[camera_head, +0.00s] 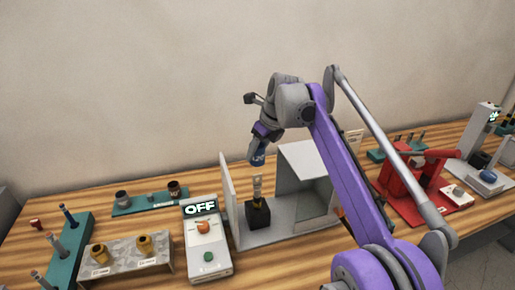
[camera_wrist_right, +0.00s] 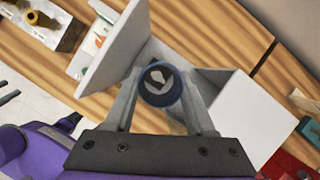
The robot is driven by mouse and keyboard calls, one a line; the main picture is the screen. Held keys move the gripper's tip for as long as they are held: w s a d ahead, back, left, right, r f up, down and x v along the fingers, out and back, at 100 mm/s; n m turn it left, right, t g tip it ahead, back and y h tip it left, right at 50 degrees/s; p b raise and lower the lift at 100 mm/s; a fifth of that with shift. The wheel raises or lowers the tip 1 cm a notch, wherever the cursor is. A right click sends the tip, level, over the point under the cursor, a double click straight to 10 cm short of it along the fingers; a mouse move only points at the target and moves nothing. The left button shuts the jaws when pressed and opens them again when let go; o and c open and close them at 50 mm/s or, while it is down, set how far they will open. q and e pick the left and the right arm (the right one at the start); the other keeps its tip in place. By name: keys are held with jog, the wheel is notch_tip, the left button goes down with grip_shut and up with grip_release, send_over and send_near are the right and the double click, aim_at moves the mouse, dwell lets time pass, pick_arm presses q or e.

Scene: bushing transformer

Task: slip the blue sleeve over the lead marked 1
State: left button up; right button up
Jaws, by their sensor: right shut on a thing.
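My right gripper (camera_head: 260,147) is shut on a blue sleeve (camera_head: 257,158) and points down. In the right wrist view, the two fingers hold the sleeve (camera_wrist_right: 160,101) from either side, and I look down through its round bore. A pale upright lead (camera_head: 257,188) rises from a black block (camera_head: 258,215) in a grey, partly walled stand (camera_head: 288,228). The sleeve is just above the lead's top, with what looks like a small gap. Something pale and dark shows through the bore. No mark 1 is readable. My left gripper is not in view.
The stand's thin left wall (camera_head: 230,198) and grey box (camera_head: 303,172) flank the lead closely. A control unit reading OFF (camera_head: 207,240) stands to the left, beside a rack with brass parts (camera_head: 125,258). A red press (camera_head: 412,185) stands to the right.

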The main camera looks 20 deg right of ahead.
aim_at(258, 186)
jog(key=shift+s+f, duration=0.15)
jog(key=shift+f, duration=0.55)
jog(key=shift+f+b, duration=0.9)
jog(key=shift+f, duration=1.1)
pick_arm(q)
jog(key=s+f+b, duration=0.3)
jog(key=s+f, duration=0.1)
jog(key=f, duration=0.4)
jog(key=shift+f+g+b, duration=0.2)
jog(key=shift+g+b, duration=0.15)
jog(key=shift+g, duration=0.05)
pick_arm(e)
jog(key=shift+f, duration=4.65)
jog(key=o, duration=1.4)
jog(key=shift+r, duration=0.1)
